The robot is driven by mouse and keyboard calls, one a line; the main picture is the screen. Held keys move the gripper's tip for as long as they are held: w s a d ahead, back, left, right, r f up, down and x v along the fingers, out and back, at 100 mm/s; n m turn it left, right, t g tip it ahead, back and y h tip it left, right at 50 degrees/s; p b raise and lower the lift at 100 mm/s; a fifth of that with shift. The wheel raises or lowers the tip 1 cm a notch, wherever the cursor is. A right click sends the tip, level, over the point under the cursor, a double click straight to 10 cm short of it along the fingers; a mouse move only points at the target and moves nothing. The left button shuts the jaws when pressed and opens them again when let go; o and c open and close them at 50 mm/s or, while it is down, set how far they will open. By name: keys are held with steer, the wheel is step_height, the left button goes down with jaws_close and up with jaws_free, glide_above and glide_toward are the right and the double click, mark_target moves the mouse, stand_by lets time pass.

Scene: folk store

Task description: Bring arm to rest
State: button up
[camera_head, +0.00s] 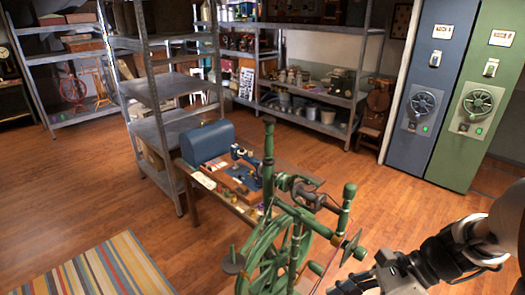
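My arm comes in at the lower right, with my gripper (362,284) at the bottom edge of the head view. The gripper's fingers are cut off or too dark and small to read, so I cannot tell whether it is open or shut. A green spinning wheel (268,245) stands just left of my gripper, in the lower middle. Its upright posts and spindle parts rise close to the gripper. I cannot tell whether they touch. No object shows in the gripper.
A small wooden table (290,172) with a blue case (207,142) and sewing machine (246,165) stands behind the wheel. Metal shelves (155,95) line the back. Blue (428,80) and green (486,85) cabinets stand right. A striped rug (100,270) lies front left. Wooden floor is open at left.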

steer(key=s+a+f+n+t+h+b, duration=0.1)
steer(key=s+n+h+b, duration=0.3)
steer(key=n, duration=0.6)
steer(key=s+a+f+n+t+h+b, duration=0.1)
steer(key=s+f+n+t+h+b, duration=0.2)
steer(key=n+b, duration=0.4)
steer(key=s+n+t+h, duration=0.1)
steer(key=n+h, duration=0.1)
steer(key=n, duration=0.1)
steer(key=shift+a+n+b, duration=0.2)
steer(key=shift+n+b, duration=0.1)
steer(key=shift+b, duration=0.05)
